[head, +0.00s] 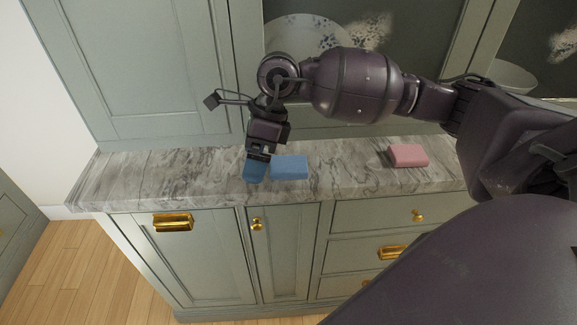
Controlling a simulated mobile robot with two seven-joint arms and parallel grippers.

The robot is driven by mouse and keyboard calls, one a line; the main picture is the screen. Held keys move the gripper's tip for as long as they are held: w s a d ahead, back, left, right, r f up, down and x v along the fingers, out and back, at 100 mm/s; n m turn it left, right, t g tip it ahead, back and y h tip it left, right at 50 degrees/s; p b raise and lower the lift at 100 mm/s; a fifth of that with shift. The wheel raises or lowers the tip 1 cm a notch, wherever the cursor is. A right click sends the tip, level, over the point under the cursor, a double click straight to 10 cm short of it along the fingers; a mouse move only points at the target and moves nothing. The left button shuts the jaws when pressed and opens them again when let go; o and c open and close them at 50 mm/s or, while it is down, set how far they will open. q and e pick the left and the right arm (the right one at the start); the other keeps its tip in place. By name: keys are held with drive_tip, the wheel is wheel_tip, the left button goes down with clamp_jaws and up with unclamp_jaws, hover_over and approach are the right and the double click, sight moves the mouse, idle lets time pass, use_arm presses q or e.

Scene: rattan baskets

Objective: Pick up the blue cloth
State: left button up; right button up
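My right gripper (258,156) reaches down to the marble counter, with its arm coming in from the right. A darker blue piece (254,172) shows directly at its fingertips, partly covered by them. A lighter blue folded piece (290,167) lies flat on the counter just to the right of the gripper. I cannot tell which of the two blue pieces is the cloth. I cannot see whether the fingers are closed on the darker piece or only around or above it. My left gripper is not in view.
A pink folded piece (407,155) lies farther right on the marble counter (340,180). The counter's left part is clear. Grey-green cabinet doors (135,60) stand behind, and glass panes show dishes. Brass handles (173,222) stick out from the cabinet front below.

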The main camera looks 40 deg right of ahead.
drive_tip(key=w+d+r+h, duration=0.25)
drive_tip(key=d+h, duration=0.25)
drive_tip(key=d, duration=0.3)
hover_over(282, 163)
drive_tip(key=f, duration=0.5)
drive_tip(key=shift+s+a, duration=0.2)
drive_tip(key=shift+s, duration=0.2)
drive_tip(key=shift+w+d+f+b, duration=0.1)
drive_tip(key=shift+w+f+b, duration=0.1)
drive_tip(key=shift+f, duration=1.15)
drive_tip(key=shift+w+f+b, duration=0.15)
drive_tip(key=shift+f, duration=1.2)
drive_tip(key=c, duration=1)
drive_tip(key=shift+o, duration=0.2)
drive_tip(key=shift+r, duration=0.1)
wheel_tip(282, 163, up, 20)
drive_tip(key=p, duration=0.1)
